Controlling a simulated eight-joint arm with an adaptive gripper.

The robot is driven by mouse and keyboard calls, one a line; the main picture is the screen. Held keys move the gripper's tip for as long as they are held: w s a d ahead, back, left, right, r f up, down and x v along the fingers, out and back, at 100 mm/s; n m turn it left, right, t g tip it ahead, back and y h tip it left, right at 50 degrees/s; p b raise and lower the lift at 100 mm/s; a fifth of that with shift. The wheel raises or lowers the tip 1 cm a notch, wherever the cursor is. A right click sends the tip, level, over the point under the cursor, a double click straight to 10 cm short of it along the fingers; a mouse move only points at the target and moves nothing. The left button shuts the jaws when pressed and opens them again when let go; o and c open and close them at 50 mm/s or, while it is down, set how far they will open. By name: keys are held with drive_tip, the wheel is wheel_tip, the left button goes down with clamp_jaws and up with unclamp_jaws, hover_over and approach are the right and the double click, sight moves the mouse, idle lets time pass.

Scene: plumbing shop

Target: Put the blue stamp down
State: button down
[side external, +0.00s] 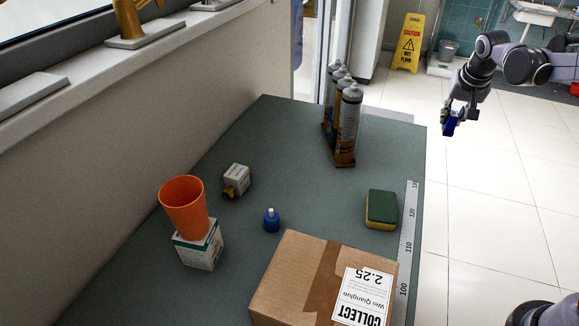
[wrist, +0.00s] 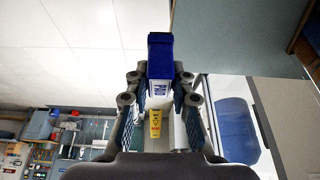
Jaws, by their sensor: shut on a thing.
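The green table (side external: 300,140) holds a cardboard box (side external: 292,275), a sponge (side external: 381,208), several sealant tubes (side external: 347,120), a small blue bottle (side external: 271,221), a small white box (side external: 237,178) and an orange cup (side external: 184,207) on a carton (side external: 200,248). The table's middle is clear.

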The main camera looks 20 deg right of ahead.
drive_tip(key=shift+s+d+r, duration=0.25)
drive_tip(key=shift+s, duration=0.05)
drive_tip(key=shift+a+r, duration=0.1)
drive_tip(key=shift+a, duration=0.2)
drive_tip(key=w+a+n+t+y, duration=0.1)
drive_tip(key=w+a+n+y, duration=0.2)
drive_tip(key=a+n, duration=1.1)
drive_tip(key=w+a+f+m, duration=0.1)
drive_tip(key=a+f+m, duration=0.1)
drive_tip(key=a, duration=0.4)
drive_tip(key=w+a+f+m, duration=0.1)
drive_tip(key=a+f, duration=0.1)
drive_tip(key=a, duration=0.3)
drive_tip(key=w+a+f+m, duration=0.1)
drive_tip(key=a+f+m, duration=0.1)
drive_tip(key=a, duration=0.4)
drive_tip(key=shift+a+f+m, duration=0.3)
drive_tip(key=shift+f, duration=2.05)
drive_tip(key=shift+f, duration=0.1)
drive_tip(key=c, duration=1.2)
unclamp_jaws()
drive_tip(key=shift+o, duration=0.2)
